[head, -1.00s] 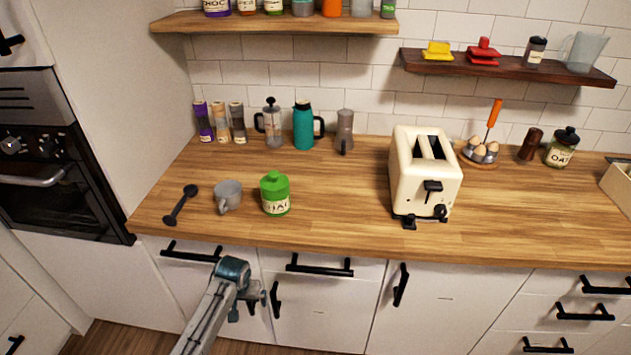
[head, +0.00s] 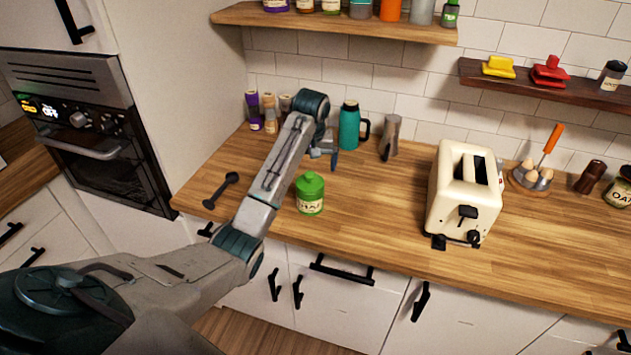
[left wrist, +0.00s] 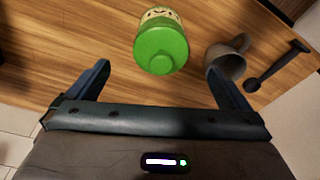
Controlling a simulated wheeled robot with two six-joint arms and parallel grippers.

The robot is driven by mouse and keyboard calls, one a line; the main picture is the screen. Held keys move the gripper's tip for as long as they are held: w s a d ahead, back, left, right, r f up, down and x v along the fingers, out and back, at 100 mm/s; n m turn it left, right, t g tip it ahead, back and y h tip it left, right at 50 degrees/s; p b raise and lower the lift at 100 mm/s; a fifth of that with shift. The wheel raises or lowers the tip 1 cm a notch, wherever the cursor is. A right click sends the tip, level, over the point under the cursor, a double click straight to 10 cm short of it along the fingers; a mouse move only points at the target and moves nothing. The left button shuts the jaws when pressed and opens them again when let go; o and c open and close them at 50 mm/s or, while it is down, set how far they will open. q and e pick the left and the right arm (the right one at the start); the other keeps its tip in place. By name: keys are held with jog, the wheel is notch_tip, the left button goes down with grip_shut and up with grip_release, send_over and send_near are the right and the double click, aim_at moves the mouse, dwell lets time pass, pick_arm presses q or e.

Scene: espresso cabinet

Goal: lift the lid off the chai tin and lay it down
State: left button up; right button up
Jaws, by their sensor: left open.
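The chai tin (head: 310,204) stands upright on the wooden counter, with its green lid (head: 310,184) on top. In the left wrist view the green lid (left wrist: 160,48) faces the camera, with part of the label (left wrist: 160,13) behind it. My left gripper (head: 333,158) is raised over the counter behind the tin in the head view. In the left wrist view its two fingers (left wrist: 160,80) are spread wide with nothing between them, and the lid lies beyond the gap, apart from them. My right gripper is not in view.
A grey mug (left wrist: 228,62) and a black spoon (left wrist: 275,68) lie near the tin. A cream toaster (head: 465,195) stands to the right and a teal flask (head: 349,128) behind. The counter between tin and toaster is clear (head: 385,205).

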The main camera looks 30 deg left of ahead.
aim_at(310, 175)
pick_arm(q)
jog(key=r, duration=0.1)
jog(key=w+r, duration=0.1)
jog(key=shift+w+a+r+n, duration=0.2)
jog(key=shift+w+r+n, duration=0.1)
jog(key=shift+r, duration=0.1)
jog(key=shift+a+f+b, duration=0.25)
jog(key=shift+f+b, duration=0.55)
jog(key=shift+f, duration=0.25)
jog(key=shift+a+f, duration=0.1)
jog(key=shift+f, duration=0.25)
jog(key=shift+w+f+p, duration=0.25)
jog(key=shift+f+p, duration=0.45)
jog(key=shift+f, duration=0.45)
jog(key=shift+s+f+p, duration=0.1)
jog(key=shift+f+p, duration=0.2)
jog(key=shift+p, duration=0.1)
jog(key=f+p, duration=0.1)
jog(key=f, duration=0.1)
jog(key=f+p, duration=0.1)
jog(key=f, duration=0.1)
jog(key=shift+s+a+p, duration=0.15)
jog(key=shift+s+p, duration=0.1)
jog(key=shift+p, duration=0.05)
jog(key=shift+w+f, duration=0.15)
jog(key=shift+f, duration=0.2)
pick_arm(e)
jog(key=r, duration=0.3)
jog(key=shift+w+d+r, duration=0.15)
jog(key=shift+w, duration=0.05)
